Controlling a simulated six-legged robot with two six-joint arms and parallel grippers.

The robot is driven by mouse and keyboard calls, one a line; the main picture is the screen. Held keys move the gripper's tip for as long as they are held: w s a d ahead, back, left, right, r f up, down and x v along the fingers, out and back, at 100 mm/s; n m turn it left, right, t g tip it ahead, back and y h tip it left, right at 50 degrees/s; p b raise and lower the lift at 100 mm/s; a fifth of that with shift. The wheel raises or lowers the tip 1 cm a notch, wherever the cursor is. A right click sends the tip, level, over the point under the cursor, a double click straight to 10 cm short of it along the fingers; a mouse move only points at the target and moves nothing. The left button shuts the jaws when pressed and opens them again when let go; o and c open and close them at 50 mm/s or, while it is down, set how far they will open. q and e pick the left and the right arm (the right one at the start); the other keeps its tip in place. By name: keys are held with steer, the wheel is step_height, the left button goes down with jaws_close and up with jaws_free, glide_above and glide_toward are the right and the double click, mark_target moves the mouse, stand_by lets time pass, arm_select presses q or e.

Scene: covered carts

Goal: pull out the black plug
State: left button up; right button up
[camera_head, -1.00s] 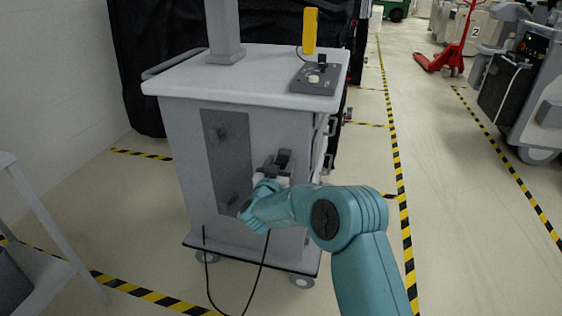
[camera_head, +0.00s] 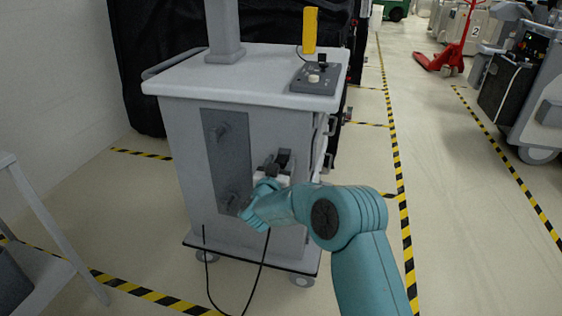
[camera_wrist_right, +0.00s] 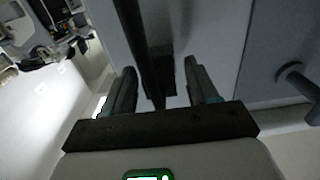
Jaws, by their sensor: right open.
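The grey cart (camera_head: 180,150) stands in front of me. My right gripper (camera_head: 277,161) is at its near face, right of a dark panel. In the right wrist view my right gripper (camera_wrist_right: 161,84) is open, with its two fingers apart. A dark upright bar or cable (camera_wrist_right: 140,45) runs down between the fingers to a dark piece (camera_wrist_right: 157,92), which may be the black plug. I cannot tell whether the fingers touch it. In the head view the gripper and arm hide the plug. A black cable (camera_head: 263,262) hangs below my wrist and loops to the floor. My left gripper is out of view.
The dark panel (camera_head: 228,165) carries two protruding pegs; one peg (camera_wrist_right: 295,78) is right of my fingers in the wrist view. A control box (camera_head: 316,78) and yellow object (camera_head: 310,30) are on the cart top. Open floor lies to the right.

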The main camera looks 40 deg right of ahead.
jaws_close()
steer(key=v, duration=0.6)
stand_by(1.1)
